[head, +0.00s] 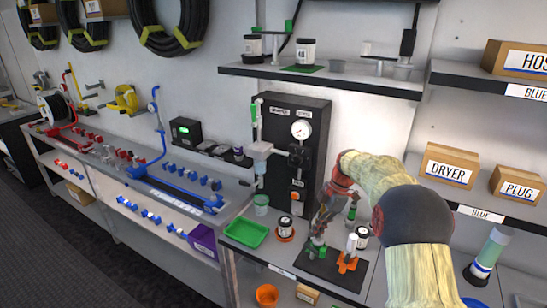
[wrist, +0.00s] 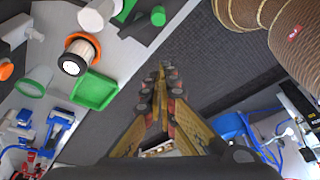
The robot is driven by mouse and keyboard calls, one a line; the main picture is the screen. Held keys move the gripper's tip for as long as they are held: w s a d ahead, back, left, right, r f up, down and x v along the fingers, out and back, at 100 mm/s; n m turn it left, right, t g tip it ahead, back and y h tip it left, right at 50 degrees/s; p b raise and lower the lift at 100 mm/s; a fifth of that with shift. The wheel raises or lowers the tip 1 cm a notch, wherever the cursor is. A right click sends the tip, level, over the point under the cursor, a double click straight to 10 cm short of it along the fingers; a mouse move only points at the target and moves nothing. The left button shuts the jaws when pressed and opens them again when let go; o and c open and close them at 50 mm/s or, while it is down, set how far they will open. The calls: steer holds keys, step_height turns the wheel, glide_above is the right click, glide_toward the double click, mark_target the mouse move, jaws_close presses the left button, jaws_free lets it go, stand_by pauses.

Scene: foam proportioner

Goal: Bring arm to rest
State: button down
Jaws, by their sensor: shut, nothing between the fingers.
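My arm enters at the lower right in the head view and bends at a cream-coloured link, with its wrist hanging over the workbench. My gripper (head: 318,238) points down in front of the black proportioner panel (head: 291,145), close to a black mat (head: 325,268) with orange and green parts on it. In the wrist view my gripper (wrist: 162,75) has its fingers meeting at the tips, with nothing between them. Whether the fingertips touch anything on the bench is hard to tell.
A green tray (head: 246,232) and a small jar (head: 285,228) on an orange base stand left of my gripper. An orange cup (head: 267,294) sits on the lower shelf. Shelves with boxes, including a DRYER box (head: 449,165), are at the right. Dark floor (head: 75,250) lies open at the left.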

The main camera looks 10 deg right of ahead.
steer(key=s+d+f+m+h, duration=0.1)
steer(key=s+f+m, duration=0.1)
steer(key=s+m, duration=0.7)
steer(key=s+a+r+m+t+h, duration=0.1)
steer(key=s+r+m, duration=0.4)
steer(key=s, duration=1)
steer(key=s+a+r+m+t+h, duration=0.1)
steer(key=s+a+r+m+t, duration=0.3)
steer(key=s+r, duration=0.7)
steer(key=shift+s+a+r+m+t+h, duration=0.2)
steer(key=shift+s+m+t+h, duration=0.25)
steer(key=shift+s, duration=1.5)
